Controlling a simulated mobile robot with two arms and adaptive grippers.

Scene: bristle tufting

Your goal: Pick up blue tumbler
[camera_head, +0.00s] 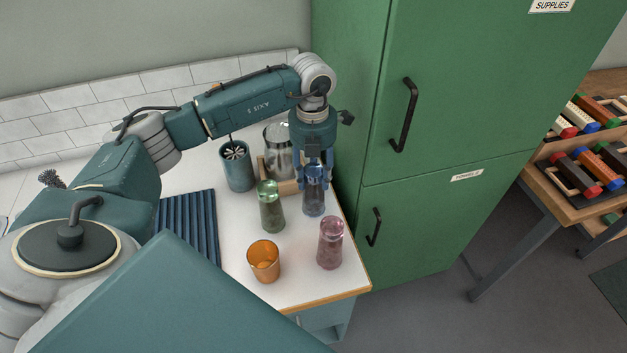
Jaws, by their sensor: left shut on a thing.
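The blue tumbler (314,200) is a translucent blue glass near the right edge of the white counter, beside the green cabinet. My left gripper (314,178) comes down over it from above and is shut on its upper part. The tumbler looks upright; I cannot tell whether its base touches the counter. My right gripper is not in view.
A green glass (271,208), a pink glass (330,243) and an orange tumbler (264,261) stand close by on the counter (234,284). Behind are a clear jar (278,150) and a teal holder (237,167). The green cabinet (420,225) borders the right. A ribbed dark mat (188,222) lies left.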

